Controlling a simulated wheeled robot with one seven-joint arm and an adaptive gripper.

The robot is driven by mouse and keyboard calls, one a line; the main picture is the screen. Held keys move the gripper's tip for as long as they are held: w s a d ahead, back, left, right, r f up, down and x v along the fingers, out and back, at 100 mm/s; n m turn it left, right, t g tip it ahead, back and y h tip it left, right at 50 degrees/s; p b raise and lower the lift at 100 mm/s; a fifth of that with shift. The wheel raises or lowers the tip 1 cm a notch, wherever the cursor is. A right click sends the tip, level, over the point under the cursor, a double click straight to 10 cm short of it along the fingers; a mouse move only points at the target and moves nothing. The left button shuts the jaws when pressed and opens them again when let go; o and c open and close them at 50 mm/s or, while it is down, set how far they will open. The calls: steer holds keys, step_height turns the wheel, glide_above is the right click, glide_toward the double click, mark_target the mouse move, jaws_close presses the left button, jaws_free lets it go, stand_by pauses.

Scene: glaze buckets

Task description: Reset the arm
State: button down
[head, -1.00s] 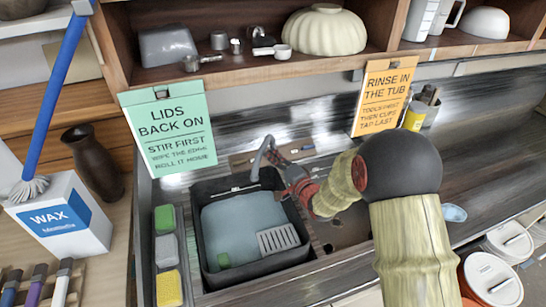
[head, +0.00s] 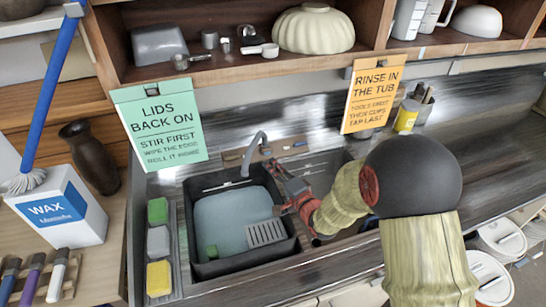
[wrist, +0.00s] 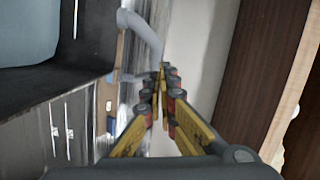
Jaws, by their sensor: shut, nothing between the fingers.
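My gripper (head: 269,156) is shut and empty, just right of the grey tap (head: 251,152) and behind the tub's back right corner. In the wrist view its yellow-sided fingers (wrist: 160,82) meet at the tips, with the tap (wrist: 142,32) beyond them to the left. I cannot tell whether they touch the tap. My arm bends over the right side of the sink and hides part of it. The black tub (head: 284,252) of bluish water sits in the sink; it also shows at the upper left of the wrist view (wrist: 88,35).
Green, grey and yellow sponges (head: 158,278) lie left of the tub. Two hanging signs, green (head: 159,125) and orange (head: 372,95), flank the tap below a shelf (head: 240,62). A yellow container (head: 406,117) stands back right. White-lidded buckets (head: 489,280) stand lower right.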

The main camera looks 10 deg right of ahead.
steer(key=shift+s+a, duration=0.2)
steer(key=shift+s, duration=0.5)
steer(key=shift+s+a, duration=0.2)
steer(key=shift+s, duration=0.45)
steer(key=s+d+r+n+g+h, duration=0.45)
steer(key=s+d+r+h, duration=0.25)
steer(key=d+r, duration=0.35)
steer(key=s+d+r+n+g, duration=0.1)
steer(key=s+n+g, duration=0.4)
steer(key=s, duration=2.1)
steer(key=shift+s+d+r+n+g, duration=0.2)
steer(key=shift+d+r+n+g, duration=0.2)
steer(key=shift+n, duration=0.25)
